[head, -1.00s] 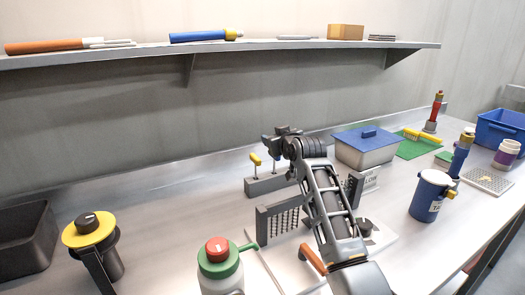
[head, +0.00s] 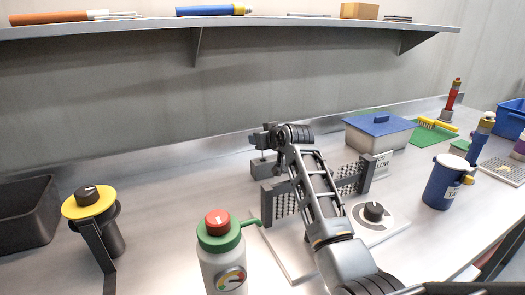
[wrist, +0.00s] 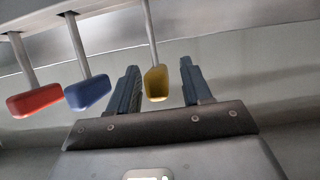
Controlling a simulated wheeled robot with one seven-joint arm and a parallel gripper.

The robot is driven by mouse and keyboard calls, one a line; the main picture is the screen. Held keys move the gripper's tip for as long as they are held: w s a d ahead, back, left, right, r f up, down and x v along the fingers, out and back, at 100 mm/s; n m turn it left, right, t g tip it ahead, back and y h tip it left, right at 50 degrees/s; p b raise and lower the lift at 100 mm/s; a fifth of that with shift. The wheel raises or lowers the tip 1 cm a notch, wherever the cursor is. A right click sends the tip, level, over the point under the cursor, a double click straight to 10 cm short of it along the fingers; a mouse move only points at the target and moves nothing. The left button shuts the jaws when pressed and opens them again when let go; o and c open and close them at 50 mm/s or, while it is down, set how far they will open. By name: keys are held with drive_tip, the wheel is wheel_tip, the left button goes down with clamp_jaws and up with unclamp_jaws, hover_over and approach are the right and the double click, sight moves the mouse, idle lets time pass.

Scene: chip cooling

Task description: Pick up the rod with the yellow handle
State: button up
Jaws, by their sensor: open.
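The rod with the yellow handle (wrist: 155,84) shows in the wrist view, its handle between the two fingers of my gripper (wrist: 160,86). The fingers are open, with a visible space on each side of the handle. A rod with a blue handle (wrist: 88,92) and one with a red handle (wrist: 35,100) hang to its left. In the head view my gripper (head: 264,140) is over the dark rod holder (head: 264,167) and hides the handles there.
A dark perforated rack (head: 348,180) stands close to my arm, by a dial (head: 374,211). A white bottle with a green collar (head: 220,255) is in front. A blue-lidded box (head: 380,135) stands to the right. A shelf (head: 300,27) runs above.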

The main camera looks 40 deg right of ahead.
drive_tip(key=shift+w+d+f, duration=0.15)
drive_tip(key=shift+w+f, duration=0.05)
drive_tip(key=shift+w, duration=0.35)
clamp_jaws()
